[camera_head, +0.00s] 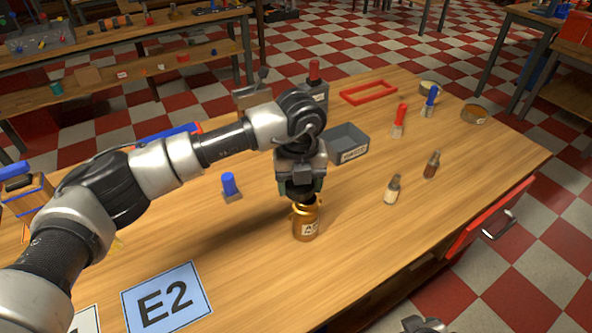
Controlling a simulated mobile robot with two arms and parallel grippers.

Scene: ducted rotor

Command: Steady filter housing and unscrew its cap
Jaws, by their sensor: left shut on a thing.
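The filter housing (305,229) is a small golden canister with a white label, standing upright on the wooden table. My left gripper (304,198) points down from above and is shut on the top of the housing. The cap is largely hidden by the gripper, so I cannot tell it apart from the body. A grey piece at the bottom edge, right of centre, looks like part of my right gripper (424,326); its fingers cannot be made out. It is well apart from the housing.
Behind the housing are a grey bin (347,143) and a red frame (368,92). A blue-handled item (230,186) is to the left, an E2 card (167,297) in front. The red drawer (488,222) is open at right.

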